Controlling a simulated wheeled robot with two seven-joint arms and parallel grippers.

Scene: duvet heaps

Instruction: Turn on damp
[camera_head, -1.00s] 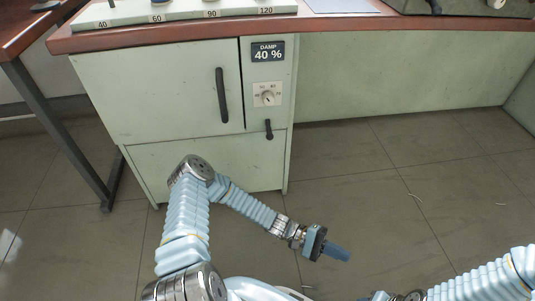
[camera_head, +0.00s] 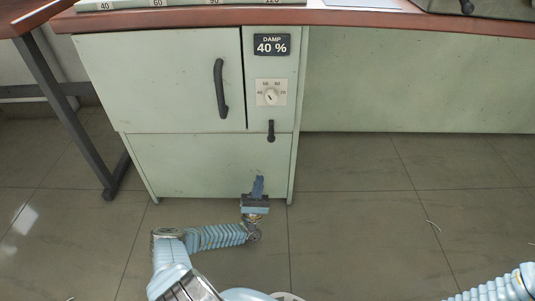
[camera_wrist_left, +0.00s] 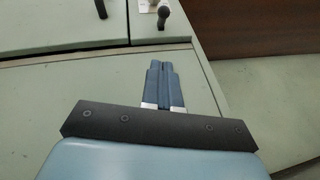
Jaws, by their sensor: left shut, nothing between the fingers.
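The damp unit is a pale green cabinet (camera_head: 160,85) under the bench top. Its dark display (camera_head: 271,45) reads "DAMP 40 %". Below it is a white dial plate with a round knob (camera_head: 270,96), and below that a small black lever (camera_head: 270,131) hanging down. My left gripper (camera_head: 258,184) is shut and empty, in front of the lower panel and below the lever. In the left wrist view the blue fingers (camera_wrist_left: 162,85) are together, pointing up the panel toward the lever (camera_wrist_left: 163,16). Of my right arm only a sleeve shows at the lower right; its gripper is out of view.
A black door handle (camera_head: 220,88) stands out left of the dial. The reddish bench top (camera_head: 350,17) overhangs above. A dark table leg (camera_head: 75,115) stands at the left.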

